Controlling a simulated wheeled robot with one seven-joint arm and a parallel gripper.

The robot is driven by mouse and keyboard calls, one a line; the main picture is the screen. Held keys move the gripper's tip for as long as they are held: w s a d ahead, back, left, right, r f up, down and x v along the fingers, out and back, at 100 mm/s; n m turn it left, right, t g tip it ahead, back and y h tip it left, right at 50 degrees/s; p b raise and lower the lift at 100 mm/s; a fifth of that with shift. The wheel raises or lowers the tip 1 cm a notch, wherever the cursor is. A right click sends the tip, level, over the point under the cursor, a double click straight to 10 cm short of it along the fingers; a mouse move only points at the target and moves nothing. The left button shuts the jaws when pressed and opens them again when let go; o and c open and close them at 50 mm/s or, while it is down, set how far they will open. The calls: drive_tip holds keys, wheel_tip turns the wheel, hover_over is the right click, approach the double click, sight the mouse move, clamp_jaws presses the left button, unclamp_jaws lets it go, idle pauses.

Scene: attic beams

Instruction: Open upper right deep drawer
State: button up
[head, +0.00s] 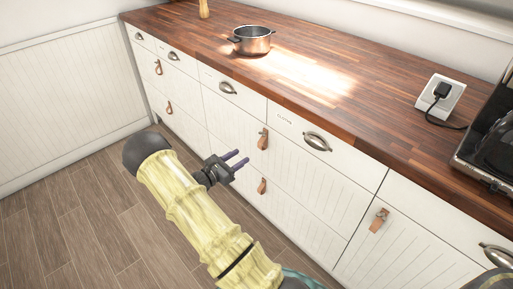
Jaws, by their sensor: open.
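The white cabinet run has deep drawers with brown leather pulls below shallow drawers. The upper right deep drawer (305,175) looks shut, and its leather pull (263,138) hangs near the top of its front. My gripper (240,159) is open, with two dark purple-tipped fingers apart and nothing between them. It points right towards the drawer fronts. In the picture it is just below and left of the upper pull and above the lower pull (262,186). It appears apart from both pulls, but the exact gap cannot be judged.
The wooden countertop (190,40) carries a copper pot (252,40), a socket box with a plug (440,98) and a dark appliance (490,140). Shallow drawers have metal cup handles (317,141). Bare wooden floor (90,220) lies to the left.

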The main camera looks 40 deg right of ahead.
sight(259, 144)
drive_tip(key=d, duration=0.6)
drive_tip(key=d+b, duration=0.1)
drive_tip(key=d, duration=0.2)
drive_tip(key=shift+w+d, duration=0.25)
drive_tip(key=shift+w, duration=0.15)
drive_tip(key=shift+c, duration=0.2)
clamp_jaws()
